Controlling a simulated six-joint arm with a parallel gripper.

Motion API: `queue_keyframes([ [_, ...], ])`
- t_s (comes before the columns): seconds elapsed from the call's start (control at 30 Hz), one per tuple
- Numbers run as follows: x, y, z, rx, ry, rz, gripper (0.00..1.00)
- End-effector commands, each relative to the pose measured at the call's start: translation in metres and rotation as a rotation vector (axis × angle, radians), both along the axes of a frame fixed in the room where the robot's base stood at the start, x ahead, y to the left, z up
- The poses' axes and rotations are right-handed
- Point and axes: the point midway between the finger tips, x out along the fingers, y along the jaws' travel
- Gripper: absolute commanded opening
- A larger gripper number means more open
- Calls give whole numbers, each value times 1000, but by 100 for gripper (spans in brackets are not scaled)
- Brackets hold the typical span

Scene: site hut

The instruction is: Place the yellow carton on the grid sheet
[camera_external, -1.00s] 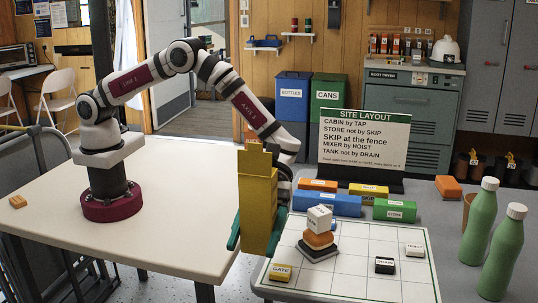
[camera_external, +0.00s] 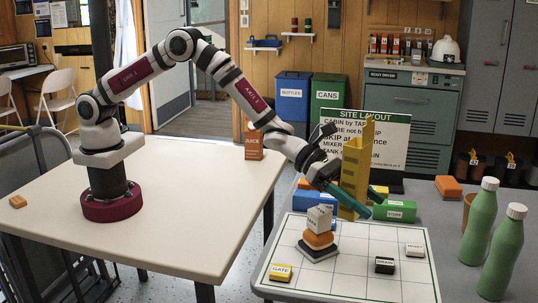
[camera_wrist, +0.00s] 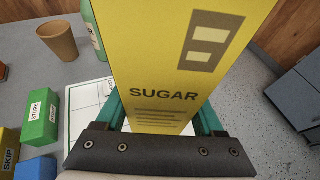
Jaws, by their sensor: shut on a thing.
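The yellow carton (camera_external: 355,165) is tall and upright, with its base over the back part of the grid sheet. In the wrist view the carton (camera_wrist: 180,60) fills the middle and reads SUGAR. My gripper (camera_external: 352,198) has its green fingers closed on the carton's lower part from either side. The grid sheet (camera_external: 345,268) lies on the grey table at the right. I cannot tell whether the carton's base touches the sheet.
On the sheet stand a stack topped by a white block (camera_external: 319,218), a GATE block (camera_external: 281,272), a DRAIN block (camera_external: 384,265) and a HOIST block (camera_external: 414,249). Behind are a green STORE block (camera_external: 395,211) and the sign (camera_external: 390,135). Green bottles (camera_external: 480,222) stand right.

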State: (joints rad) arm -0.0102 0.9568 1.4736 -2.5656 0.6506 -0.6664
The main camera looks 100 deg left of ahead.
Motion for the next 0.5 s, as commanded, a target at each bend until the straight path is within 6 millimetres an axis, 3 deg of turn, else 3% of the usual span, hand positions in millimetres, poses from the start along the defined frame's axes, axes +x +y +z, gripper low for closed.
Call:
queue_keyframes([
  [0.13,8,13,-15,1,-2,1,0],
  [0.33,37,69,-53,1,-4,2,0],
  [0.5,54,97,-73,1,-5,-2,0],
])
